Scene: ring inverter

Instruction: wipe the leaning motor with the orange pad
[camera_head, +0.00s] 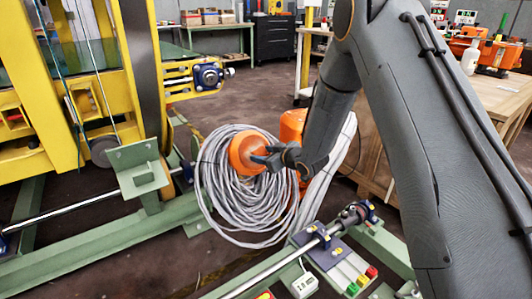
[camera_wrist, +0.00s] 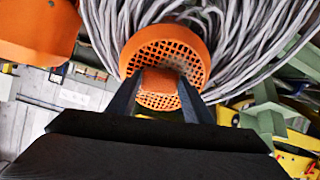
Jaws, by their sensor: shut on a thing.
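My gripper (camera_head: 262,158) is shut on the orange pad; in the wrist view a solid orange block (camera_wrist: 166,84) sits between its two dark fingertips (camera_wrist: 162,88). Directly behind the block is a round orange piece with a mesh face (camera_wrist: 172,50). It also shows in the head view (camera_head: 243,154), in front of the cable coil. I cannot tell whether the mesh piece belongs to the pad or is a separate body. A larger orange body (camera_head: 292,124) stands behind my forearm, partly hidden. I cannot tell for certain which one is the leaning motor.
A big grey cable coil (camera_head: 225,205) lies around and behind the gripper. A yellow frame (camera_head: 105,95) with a blue-ended unit (camera_head: 208,76) stands at left. Green rails with a shaft (camera_head: 275,264) run below. A wooden workbench (camera_head: 490,95) is at right. Open floor shows beyond.

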